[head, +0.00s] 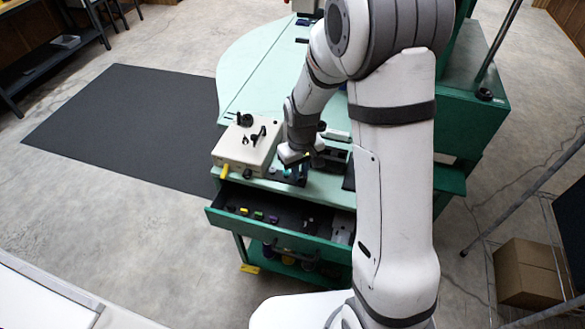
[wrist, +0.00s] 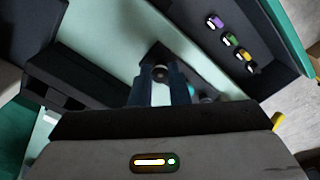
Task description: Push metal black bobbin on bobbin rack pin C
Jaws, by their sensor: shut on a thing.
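My gripper (wrist: 160,80) points down with its two fingers closed on a small dark round piece (wrist: 160,71), which looks like the metal black bobbin. In the head view my gripper (head: 298,163) is low over the green worktop's front edge, beside the cream box. A dark block (head: 289,178) with a small teal piece on it lies just below the gripper; it may be the bobbin rack. In the wrist view a teal piece shows just right of the fingers. Pin C cannot be made out. The fingers hide most of the held piece, and I cannot tell whether it touches a pin.
The drawer (head: 283,237) under the worktop (head: 262,92) is open. Purple (wrist: 214,20), green (wrist: 229,39) and yellow (wrist: 246,56) bobbins lie in it. The cream box (head: 240,150) with black fittings stands left of the gripper. Dark trays stand close to its right.

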